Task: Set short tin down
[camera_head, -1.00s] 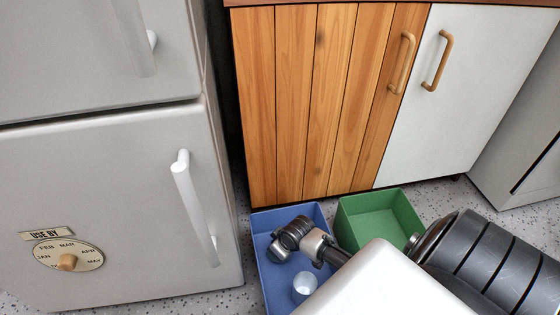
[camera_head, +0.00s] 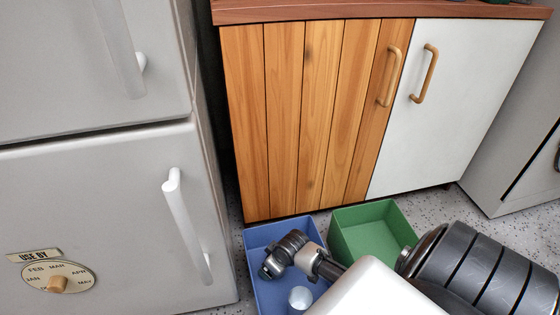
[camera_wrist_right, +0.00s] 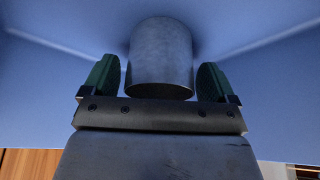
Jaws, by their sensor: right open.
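The short tin (camera_wrist_right: 160,62) is a plain grey metal cylinder. In the right wrist view it sits between the two green-padded fingers of my right gripper (camera_wrist_right: 158,66), with a gap on each side. The fingers are open and do not grip it. In the head view the tin (camera_head: 300,298) shows as a pale round top inside the blue bin (camera_head: 256,237), close to my right arm's dark wrist. The fingers cannot be made out in the head view. My left gripper is not in view.
A green bin (camera_head: 345,232) stands right of the blue one and looks empty. Behind them is a cabinet with a wooden door (camera_head: 310,110) and a white door (camera_head: 450,110). A grey fridge (camera_head: 110,190) stands at the left. Speckled floor (camera_head: 425,205) shows around the bins.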

